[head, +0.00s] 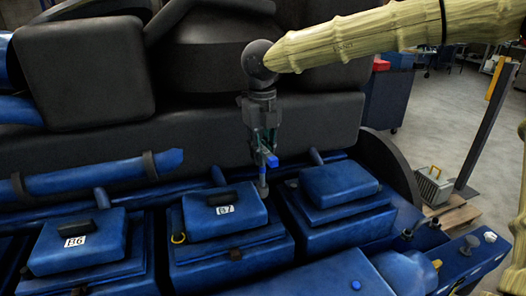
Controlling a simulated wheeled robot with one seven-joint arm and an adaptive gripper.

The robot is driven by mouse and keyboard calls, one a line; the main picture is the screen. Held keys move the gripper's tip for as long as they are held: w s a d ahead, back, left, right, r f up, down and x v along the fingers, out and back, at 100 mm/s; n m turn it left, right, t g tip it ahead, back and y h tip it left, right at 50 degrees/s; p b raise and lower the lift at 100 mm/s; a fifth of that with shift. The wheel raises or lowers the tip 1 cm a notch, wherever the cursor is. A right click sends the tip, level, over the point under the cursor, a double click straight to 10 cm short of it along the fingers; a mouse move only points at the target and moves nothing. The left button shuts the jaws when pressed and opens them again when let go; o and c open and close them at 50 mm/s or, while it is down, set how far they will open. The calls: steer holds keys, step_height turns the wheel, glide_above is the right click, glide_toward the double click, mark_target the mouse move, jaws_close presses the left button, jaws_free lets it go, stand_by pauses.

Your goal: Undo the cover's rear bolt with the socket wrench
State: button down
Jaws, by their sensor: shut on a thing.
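My gripper (265,146) points down and is shut on the socket wrench, which has a blue grip (270,160). The wrench's grey shaft (263,184) hangs nearly upright below the fingers. Its lower end is by the rear right corner of the blue cover marked B7 (208,224). I cannot tell whether the socket touches or sits on a bolt there. The cover's rear bolt is not clearly seen. A dark brown bolt (236,254) shows at the front of B7.
The blue cover marked B6 (100,256) lies to the left, and another blue cover (340,183) stands close to the right. Large dark engine parts (190,135) rise behind. A blue pipe (100,177) runs behind the covers.

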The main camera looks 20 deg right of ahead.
steer(key=n, duration=0.5)
steer(key=shift+r+n, duration=0.1)
steer(key=shift+n, duration=0.3)
steer(key=n, duration=1)
steer(key=shift+s+a, duration=0.1)
steer(key=n, duration=0.3)
steer(key=shift+r+n, duration=0.1)
steer(key=shift+n, duration=0.3)
